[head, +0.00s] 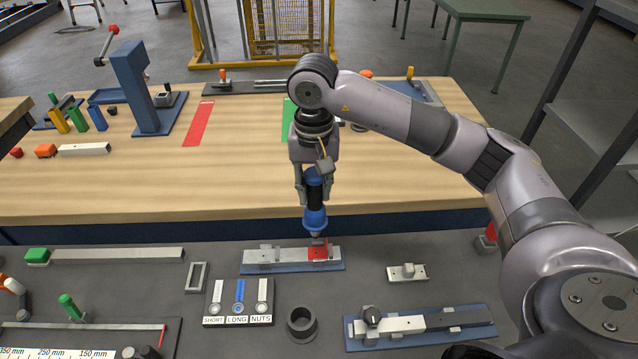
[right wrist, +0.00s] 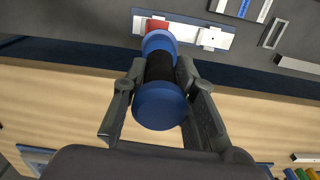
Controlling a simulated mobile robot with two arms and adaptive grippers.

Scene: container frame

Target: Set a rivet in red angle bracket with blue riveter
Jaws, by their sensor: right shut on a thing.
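My right gripper (head: 314,186) is shut on the blue riveter (head: 315,218), a blue tool with a black grip, held upright with its nose down. The riveter (right wrist: 160,103) also shows between the fingers in the right wrist view. Its nose is at or just above the red angle bracket (head: 319,252); I cannot tell whether they touch. The bracket sits at the right part of a grey bar on a blue fixture plate (head: 262,268). The bracket (right wrist: 157,26) is partly hidden by the riveter in the right wrist view. My left gripper is not in view.
A tray marked SHORT, LONG and NUTS (head: 238,302) and a dark ring (head: 302,324) stand in front of the fixture. A small grey bracket (head: 407,272) and another blue fixture (head: 420,328) lie to the right. The wooden table (head: 100,190) behind is mostly clear near its front.

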